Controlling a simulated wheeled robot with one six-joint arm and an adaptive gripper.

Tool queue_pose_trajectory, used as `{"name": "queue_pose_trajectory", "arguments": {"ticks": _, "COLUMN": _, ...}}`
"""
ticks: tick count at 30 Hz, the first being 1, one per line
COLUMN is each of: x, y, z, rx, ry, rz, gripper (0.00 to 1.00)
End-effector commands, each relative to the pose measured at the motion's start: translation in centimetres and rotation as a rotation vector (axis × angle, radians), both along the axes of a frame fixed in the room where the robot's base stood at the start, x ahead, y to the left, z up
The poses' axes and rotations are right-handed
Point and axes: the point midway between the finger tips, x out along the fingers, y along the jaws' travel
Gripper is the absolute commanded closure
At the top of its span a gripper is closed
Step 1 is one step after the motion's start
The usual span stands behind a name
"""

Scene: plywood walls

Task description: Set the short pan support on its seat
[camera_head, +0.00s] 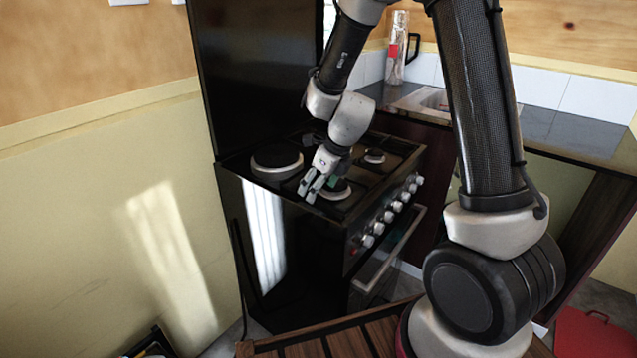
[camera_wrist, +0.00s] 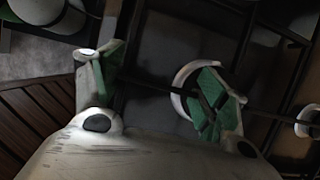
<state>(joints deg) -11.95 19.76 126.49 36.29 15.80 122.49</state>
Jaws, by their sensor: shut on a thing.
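My gripper (camera_head: 318,189) is low over the front part of the black stove top (camera_head: 240,168), above the front burner (camera_head: 336,193). In the wrist view its two green-padded fingers (camera_wrist: 158,78) stand apart, with a thin dark bar between them, which I take to be the short pan support (camera_wrist: 150,88). The gripper is shut on it. A pale burner ring (camera_wrist: 181,80) shows behind the right finger. In the head view the held support is mostly hidden by the fingers. I cannot tell whether it touches the stove, and its seat is not clearly visible.
Control knobs (camera_head: 380,228) line the front edge.

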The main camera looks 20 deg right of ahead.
Motion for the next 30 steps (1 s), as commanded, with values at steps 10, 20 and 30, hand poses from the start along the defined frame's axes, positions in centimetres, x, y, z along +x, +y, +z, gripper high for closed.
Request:
{"name": "queue_pose_trajectory", "arguments": {"ticks": 10, "x": -0.05, "y": -0.01, "z": -0.45, "rx": 0.0, "ry": 0.002, "rz": -0.001, "gripper": 0.83}}
{"name": "queue_pose_trajectory", "arguments": {"ticks": 20, "x": -0.19, "y": -0.02, "z": -0.58, "rx": 0.0, "ry": 0.006, "rz": -0.001, "gripper": 0.08}}
{"name": "queue_pose_trajectory", "arguments": {"ticks": 30, "x": -0.08, "y": -0.01, "z": -0.45, "rx": 0.0, "ry": 0.002, "rz": -0.001, "gripper": 0.01}}
